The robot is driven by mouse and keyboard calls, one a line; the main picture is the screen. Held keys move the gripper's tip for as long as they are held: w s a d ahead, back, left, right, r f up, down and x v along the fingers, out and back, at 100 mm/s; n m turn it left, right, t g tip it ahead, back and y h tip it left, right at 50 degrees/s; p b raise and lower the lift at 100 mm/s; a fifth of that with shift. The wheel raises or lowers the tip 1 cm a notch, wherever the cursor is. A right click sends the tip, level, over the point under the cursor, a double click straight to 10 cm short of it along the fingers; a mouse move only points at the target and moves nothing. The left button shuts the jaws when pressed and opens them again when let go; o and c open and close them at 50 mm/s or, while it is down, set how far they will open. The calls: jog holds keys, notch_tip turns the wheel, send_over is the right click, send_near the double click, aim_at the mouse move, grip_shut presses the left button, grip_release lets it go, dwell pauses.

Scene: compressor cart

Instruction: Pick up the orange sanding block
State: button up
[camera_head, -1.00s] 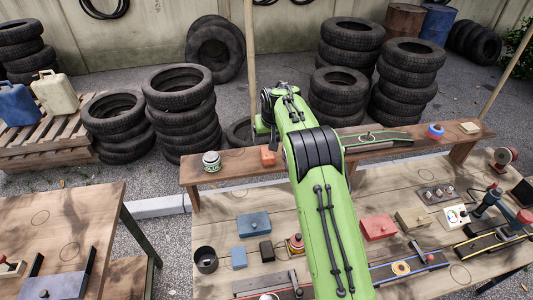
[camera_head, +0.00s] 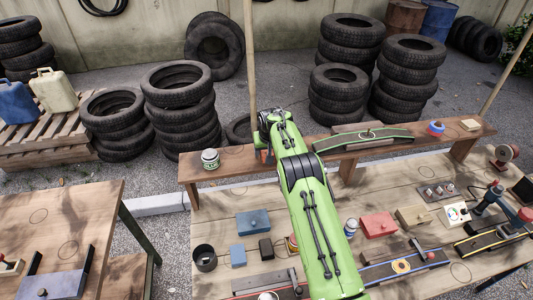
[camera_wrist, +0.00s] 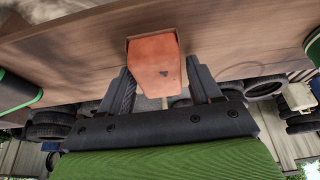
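The orange sanding block (camera_head: 263,156) sits on the raised wooden shelf at the back of the bench, mostly hidden behind my arm's end in the head view. In the wrist view the block (camera_wrist: 154,66) is large and central, resting against the shelf's wooden surface. My gripper (camera_wrist: 161,88) has its two dark fingers apart, one on each side of the block's near end. Narrow gaps seem to show beside the block, and I see no clear grip. In the head view the fingers are hidden by the arm.
The bench (camera_head: 225,215) below holds several boxes and tools. Tyre stacks (camera_head: 183,105) stand behind.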

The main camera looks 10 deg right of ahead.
jog(key=c, duration=0.7)
notch_tip(320, 180, up, 10)
jog(key=shift+r+p, duration=0.1)
jog(key=shift+p, duration=0.9)
